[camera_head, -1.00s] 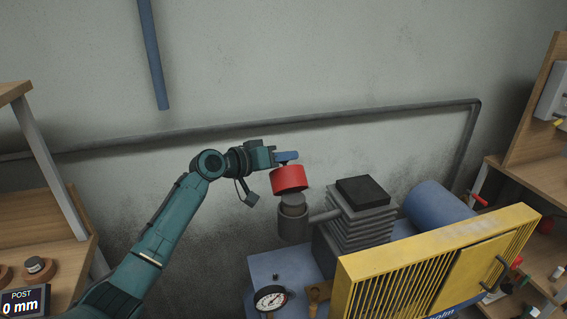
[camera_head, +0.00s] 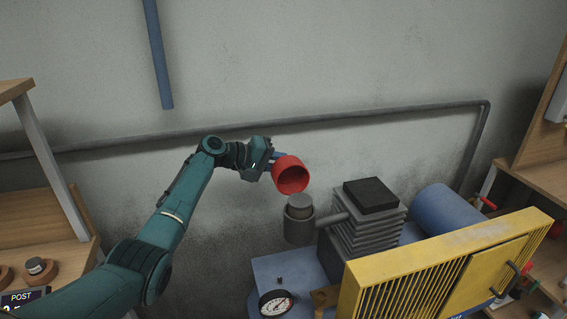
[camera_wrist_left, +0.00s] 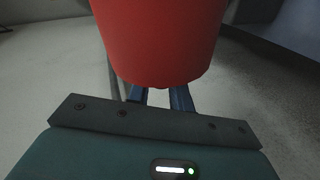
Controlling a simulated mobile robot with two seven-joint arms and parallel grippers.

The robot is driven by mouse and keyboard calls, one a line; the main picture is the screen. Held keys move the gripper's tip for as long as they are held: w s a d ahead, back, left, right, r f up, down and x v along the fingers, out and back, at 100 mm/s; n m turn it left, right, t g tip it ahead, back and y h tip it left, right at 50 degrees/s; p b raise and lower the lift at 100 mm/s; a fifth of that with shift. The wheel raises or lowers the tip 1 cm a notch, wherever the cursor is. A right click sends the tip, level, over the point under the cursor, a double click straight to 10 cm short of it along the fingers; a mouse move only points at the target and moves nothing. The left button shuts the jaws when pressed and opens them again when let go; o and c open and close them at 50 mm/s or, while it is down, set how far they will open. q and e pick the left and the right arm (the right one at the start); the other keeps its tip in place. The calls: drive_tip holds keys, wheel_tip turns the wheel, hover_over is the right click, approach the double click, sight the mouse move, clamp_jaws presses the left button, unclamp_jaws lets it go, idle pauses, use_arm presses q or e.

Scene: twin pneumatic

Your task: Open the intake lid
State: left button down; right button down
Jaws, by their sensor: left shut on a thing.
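The intake lid is a red cup-shaped cap (camera_head: 290,176). In the head view it is tilted, with its open underside facing down and right. My left gripper (camera_head: 277,158) is shut on it and holds it up and to the left of the grey intake (camera_head: 299,226). The intake's round grey inner part (camera_head: 299,202) is uncovered. In the left wrist view the red lid (camera_wrist_left: 160,40) fills the top middle, in front of the blue fingers (camera_wrist_left: 160,97). The exact contact of the fingers is hidden behind the lid. My right gripper is not in view.
The compressor has a black-topped finned block (camera_head: 371,195), a blue tank (camera_head: 447,211), a yellow guard (camera_head: 450,270) and a gauge (camera_head: 276,303). A grey pipe (camera_head: 330,121) runs along the wall. Wooden shelves stand left and right.

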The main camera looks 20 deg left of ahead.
use_arm(q)
drive_tip(key=shift+a+f, duration=0.1)
drive_tip(key=shift+f, duration=0.9)
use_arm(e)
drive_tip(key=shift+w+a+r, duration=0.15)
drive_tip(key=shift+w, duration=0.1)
use_arm(q)
drive_tip(key=c, duration=1.3)
unclamp_jaws()
drive_tip(key=shift+r, duration=0.2)
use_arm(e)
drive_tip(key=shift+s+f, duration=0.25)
use_arm(q)
drive_tip(key=b+v, duration=0.1)
drive_tip(key=v, duration=1.2)
drive_tip(key=shift+r, duration=0.15)
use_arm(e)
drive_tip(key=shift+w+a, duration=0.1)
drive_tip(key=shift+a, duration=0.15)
